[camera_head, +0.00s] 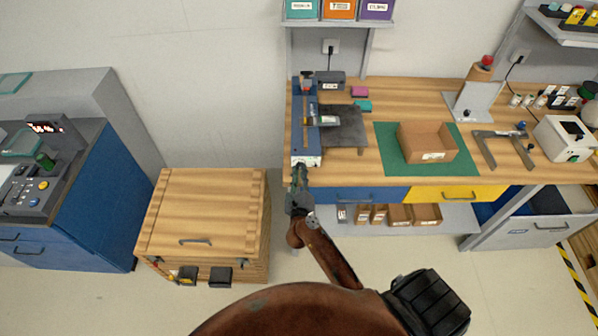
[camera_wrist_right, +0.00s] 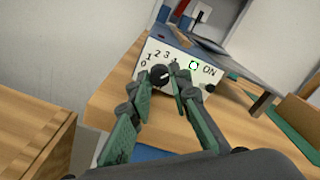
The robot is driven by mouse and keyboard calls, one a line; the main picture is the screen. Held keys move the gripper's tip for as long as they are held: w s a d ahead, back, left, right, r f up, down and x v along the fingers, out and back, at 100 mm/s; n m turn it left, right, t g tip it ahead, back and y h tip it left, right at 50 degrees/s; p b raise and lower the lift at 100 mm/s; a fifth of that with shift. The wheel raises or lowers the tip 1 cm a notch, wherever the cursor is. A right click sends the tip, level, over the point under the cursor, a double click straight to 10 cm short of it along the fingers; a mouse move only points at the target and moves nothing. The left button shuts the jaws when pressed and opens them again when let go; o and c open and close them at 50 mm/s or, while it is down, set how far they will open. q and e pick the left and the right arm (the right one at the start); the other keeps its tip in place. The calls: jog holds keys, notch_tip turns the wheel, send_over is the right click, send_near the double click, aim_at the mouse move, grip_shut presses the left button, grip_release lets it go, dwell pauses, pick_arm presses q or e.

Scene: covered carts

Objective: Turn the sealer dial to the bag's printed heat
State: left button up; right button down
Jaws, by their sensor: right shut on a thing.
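The sealer (camera_head: 305,122) is a long blue unit with a white front panel (camera_wrist_right: 178,58), at the left end of the wooden bench. Its black dial (camera_wrist_right: 160,74) has printed numbers from 0 upward around it; the highest is partly hidden by a finger. I cannot make out the dial's pointer. A green-edged light sits beside the word ON. My right gripper (camera_wrist_right: 160,78) is shut on the dial, one finger at each side. It also shows at the panel in the head view (camera_head: 299,174). A small labelled bag (camera_head: 328,120) lies across the sealer and dark plate; its print is unreadable. My left gripper is out of view.
A wooden crate (camera_head: 200,215) stands left of the bench, close to my right gripper. A grey plate (camera_head: 347,136) adjoins the sealer. A cardboard box (camera_head: 428,142) sits on a green mat (camera_head: 393,160) to the right. Drawers (camera_head: 370,194) are under the bench's front edge.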

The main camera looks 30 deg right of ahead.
jog(key=shift+a+f+m, duration=0.1)
jog(key=shift+m, duration=2.2)
jog(key=c, duration=2)
grip_release()
jog(key=shift+c, duration=0.2)
notch_tip(320, 180, up, 10)
